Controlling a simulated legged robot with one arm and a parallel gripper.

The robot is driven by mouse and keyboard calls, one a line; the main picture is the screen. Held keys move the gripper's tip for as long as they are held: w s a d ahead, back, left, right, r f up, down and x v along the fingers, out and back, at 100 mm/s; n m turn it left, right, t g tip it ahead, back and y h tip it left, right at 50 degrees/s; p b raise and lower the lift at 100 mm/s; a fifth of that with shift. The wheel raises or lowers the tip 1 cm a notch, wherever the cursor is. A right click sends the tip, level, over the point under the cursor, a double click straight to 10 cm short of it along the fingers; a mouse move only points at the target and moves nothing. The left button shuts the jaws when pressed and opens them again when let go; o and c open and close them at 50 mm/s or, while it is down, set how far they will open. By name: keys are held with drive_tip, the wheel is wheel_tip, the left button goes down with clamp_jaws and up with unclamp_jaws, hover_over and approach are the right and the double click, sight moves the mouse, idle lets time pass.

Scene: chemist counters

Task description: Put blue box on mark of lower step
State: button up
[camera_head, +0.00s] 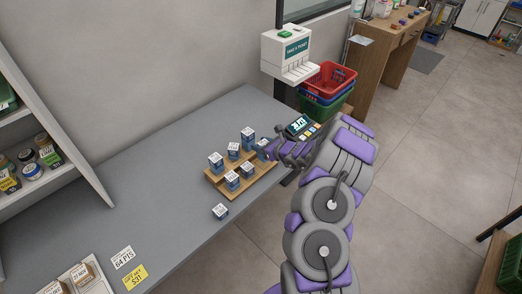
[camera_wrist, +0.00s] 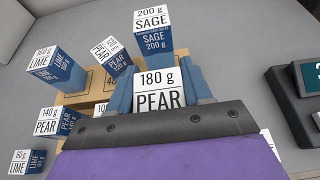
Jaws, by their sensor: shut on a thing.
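My gripper (camera_wrist: 160,105) is shut on a blue box with a white top reading 180 g PEAR (camera_wrist: 158,80). In the head view this held box (camera_head: 263,144) is at the right end of the wooden two-step stand (camera_head: 212,179). Whether it touches the stand cannot be told. On the upper step stand LIME (camera_wrist: 70,75), PEAR (camera_wrist: 122,63) and tall SAGE (camera_wrist: 154,42) blue boxes. On the lower step stand a 140 g PEAR box (camera_wrist: 46,125) and another box (camera_head: 247,169), partly hidden in the wrist view. No mark on the lower step is clearly visible.
A small LIME box (camera_head: 220,211) lies apart on the grey counter (camera_head: 150,185) before the stand. A card terminal (camera_head: 299,125) is close beyond my gripper. A ticket dispenser (camera_head: 287,55) and stacked baskets (camera_head: 328,85) are behind. Price cards (camera_head: 123,257) lie front left.

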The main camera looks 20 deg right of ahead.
drive_tip(key=shift+w, duration=0.2)
drive_tip(key=shift+w+f, duration=0.1)
drive_tip(key=shift+f, duration=0.2)
wheel_tip(320, 180, down, 3)
drive_tip(key=shift+a+f+b, duration=0.1)
drive_tip(key=shift+b, duration=0.4)
drive_tip(key=o, duration=1.2)
